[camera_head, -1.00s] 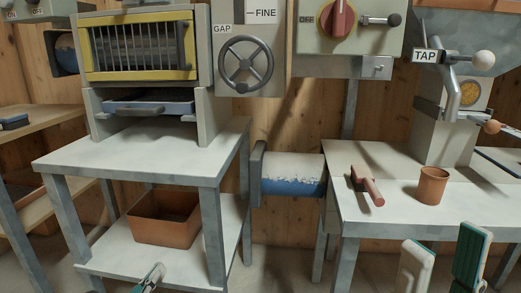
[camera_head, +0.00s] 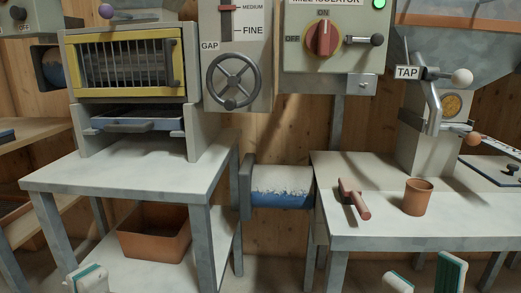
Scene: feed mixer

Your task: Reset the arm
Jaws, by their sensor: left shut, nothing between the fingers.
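My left gripper (camera_head: 88,279) shows at the bottom left edge, below the front of the left table. It is shut, with nothing seen in it, and its lower part is cut off by the frame. My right gripper (camera_head: 424,274) shows at the bottom right, in front of the right table. Its two green-and-white fingers are apart with nothing between them. Both grippers are clear of the objects on the tables. The arms themselves are out of view.
The left table (camera_head: 120,181) carries a yellow-framed machine (camera_head: 125,62) with a blue tray (camera_head: 135,122). A brown bin (camera_head: 155,239) sits on its lower shelf. The right table (camera_head: 380,230) holds a red-handled tool (camera_head: 354,201) and a terracotta pot (camera_head: 418,197). A blue-and-white drum (camera_head: 280,190) lies between them.

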